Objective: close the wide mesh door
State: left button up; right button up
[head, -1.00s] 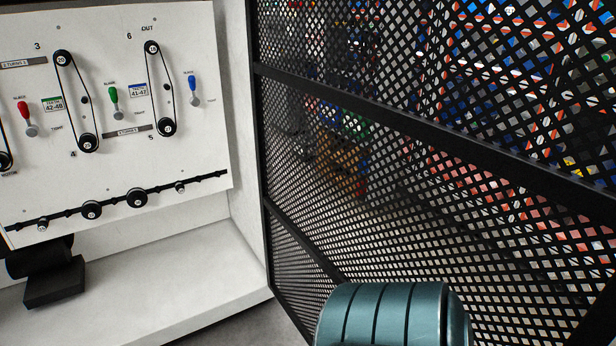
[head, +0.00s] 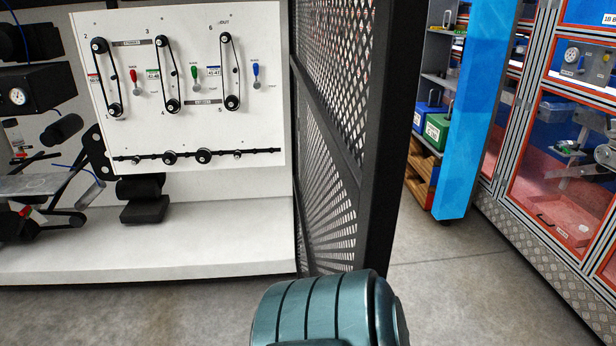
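The wide mesh door (head: 384,130) has a black frame and diamond mesh. It stands open, jutting toward me from the right edge of the white cabinet (head: 200,240), and I see it at a steep slant. Its near upright edge is in view; its top is cut off by the picture. A teal rounded part of my own arm covers the bottom middle, in front of the door's lower end. Neither gripper shows, so any contact with the door cannot be seen.
The cabinet's white panel (head: 190,135) carries belts, pulleys and coloured levers. Black equipment (head: 40,90) fills its left side. Right of the door stand a blue post (head: 470,120), shelves with bins (head: 432,120) and a glazed cabinet (head: 570,150). Grey floor (head: 450,290) lies clear between.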

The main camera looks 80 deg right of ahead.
aim_at(372, 182)
jog(key=k+u, duration=0.1)
jog(key=k, duration=0.95)
jog(key=z, duration=2.05)
jog(key=l, duration=0.1)
